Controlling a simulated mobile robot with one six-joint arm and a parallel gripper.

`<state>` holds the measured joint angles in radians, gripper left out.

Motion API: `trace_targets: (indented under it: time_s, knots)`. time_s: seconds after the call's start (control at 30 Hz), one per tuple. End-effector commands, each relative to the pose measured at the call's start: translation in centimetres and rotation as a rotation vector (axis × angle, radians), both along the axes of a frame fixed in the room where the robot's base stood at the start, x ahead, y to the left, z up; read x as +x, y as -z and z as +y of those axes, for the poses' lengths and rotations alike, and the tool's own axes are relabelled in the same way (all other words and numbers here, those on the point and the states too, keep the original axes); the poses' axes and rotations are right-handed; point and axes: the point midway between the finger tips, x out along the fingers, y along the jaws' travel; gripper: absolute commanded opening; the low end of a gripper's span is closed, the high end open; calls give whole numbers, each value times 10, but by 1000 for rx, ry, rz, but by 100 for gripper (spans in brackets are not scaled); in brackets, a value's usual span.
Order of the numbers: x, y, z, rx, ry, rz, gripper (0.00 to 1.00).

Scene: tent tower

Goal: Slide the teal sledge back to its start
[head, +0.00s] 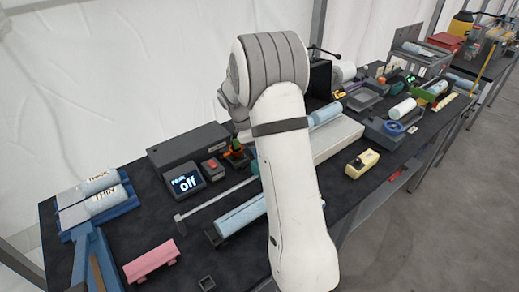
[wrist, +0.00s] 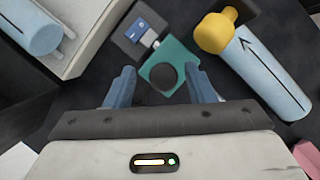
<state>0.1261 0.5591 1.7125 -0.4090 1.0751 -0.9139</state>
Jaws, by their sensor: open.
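In the wrist view the teal sledge (wrist: 181,55) lies ahead of my gripper (wrist: 162,88), with a dark round knob (wrist: 162,78) on its near part. The two blue fingers are apart, one on each side of the knob, with gaps to it. The sledge adjoins a dark grey block with a blue label (wrist: 140,32) and a light metal piece.
A light blue cylinder (wrist: 262,75) with an arrow and yellow end lies close right of the sledge. A white tray with a blue roll (wrist: 33,32) is at upper left. On the dark bench stand an "off" display (head: 186,183) and a pink block (head: 151,262).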

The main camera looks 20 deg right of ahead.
Motion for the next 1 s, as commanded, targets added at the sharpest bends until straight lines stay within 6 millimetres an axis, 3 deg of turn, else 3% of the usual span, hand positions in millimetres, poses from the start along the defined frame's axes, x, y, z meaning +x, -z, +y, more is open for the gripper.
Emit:
trace_targets:
  time_s: [0.17,0.4,0.6,1.0]
  knots:
    - [4,-11,4,0,-2,-4,49]
    - [11,-48,18,-1,-1,-4,49]
    - [15,-69,25,-1,-1,-2,49]
    - [16,-72,27,0,-1,0,49]
